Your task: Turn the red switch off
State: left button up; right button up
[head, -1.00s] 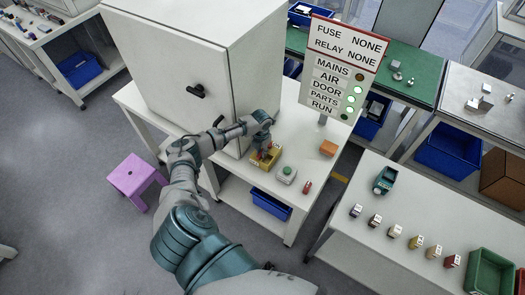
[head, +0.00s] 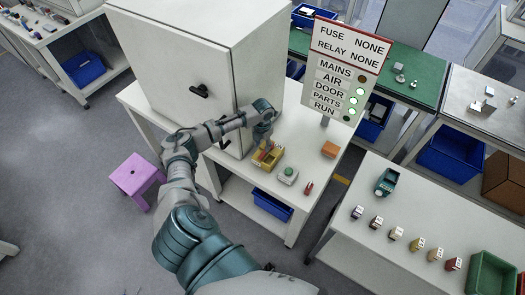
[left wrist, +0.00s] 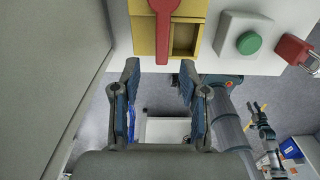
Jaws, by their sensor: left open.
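The red switch is a red lever (left wrist: 163,30) on a yellow box (left wrist: 146,36), seen at the top of the left wrist view. Its narrow end points down, toward the space between my fingertips. In the head view the yellow box (head: 275,163) stands on the white bench, and the lever is small and partly hidden. My left gripper (left wrist: 159,68) is open and empty, with a finger to either side of the lever's line. In the head view the left gripper (head: 264,140) is right above the box. I cannot tell whether it touches the lever.
A green button (left wrist: 249,43) on a white box and a red padlock (left wrist: 293,49) sit right of the yellow box. A white cabinet (head: 178,75) stands close on the left. A sign board (head: 343,65) with lamps rises behind; its MAINS lamp is dark.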

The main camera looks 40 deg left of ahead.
aim_at(262, 154)
pick_arm(q)
notch_tip(262, 154, up, 6)
jog(key=shift+f, duration=0.1)
dwell(0.5)
